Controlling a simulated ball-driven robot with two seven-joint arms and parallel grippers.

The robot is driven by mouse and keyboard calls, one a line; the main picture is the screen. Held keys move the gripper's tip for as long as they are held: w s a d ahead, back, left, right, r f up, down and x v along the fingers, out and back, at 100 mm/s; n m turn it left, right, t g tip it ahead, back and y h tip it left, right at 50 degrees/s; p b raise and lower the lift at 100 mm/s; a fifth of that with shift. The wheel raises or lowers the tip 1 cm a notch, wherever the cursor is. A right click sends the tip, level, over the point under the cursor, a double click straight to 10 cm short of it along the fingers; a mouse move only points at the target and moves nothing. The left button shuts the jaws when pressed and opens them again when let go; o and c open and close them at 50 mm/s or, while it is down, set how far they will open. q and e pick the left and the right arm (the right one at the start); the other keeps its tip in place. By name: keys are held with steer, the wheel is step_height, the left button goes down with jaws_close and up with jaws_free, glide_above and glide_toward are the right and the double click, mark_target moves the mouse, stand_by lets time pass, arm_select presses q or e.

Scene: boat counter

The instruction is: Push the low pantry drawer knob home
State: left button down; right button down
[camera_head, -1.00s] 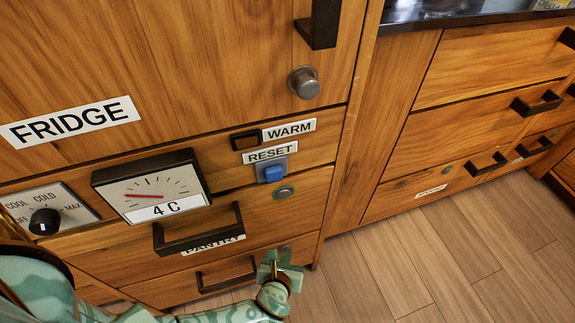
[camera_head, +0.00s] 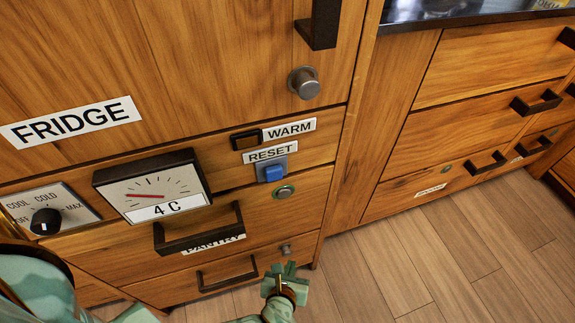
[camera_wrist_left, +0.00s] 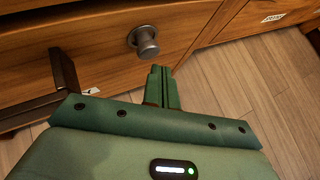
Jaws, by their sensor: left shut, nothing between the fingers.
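The low pantry drawer knob (camera_head: 286,249) is a small grey cylinder at the upper right of the lowest drawer front (camera_head: 222,262). In the left wrist view the knob (camera_wrist_left: 146,42) clearly stands out from the wood. My left gripper (camera_head: 284,268) is pale green, shut and empty. Its fingertips are just below the knob in the head view. In the wrist view the shut fingers (camera_wrist_left: 161,76) are just below and right of the knob, with a small gap showing. My right gripper is not in view.
The pantry drawer above has a black handle (camera_head: 200,232) and a round flush knob (camera_head: 284,191). The lowest drawer's black handle (camera_head: 227,274) is left of my gripper. A blue reset button (camera_head: 273,173) sits higher. Open wooden floor (camera_head: 400,265) is on the right.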

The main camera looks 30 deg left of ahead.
arm_select(q)
steer(key=s+d, duration=0.1)
steer(key=d, duration=0.1)
steer(key=s+d, duration=0.2)
stand_by(0.4)
stand_by(0.4)
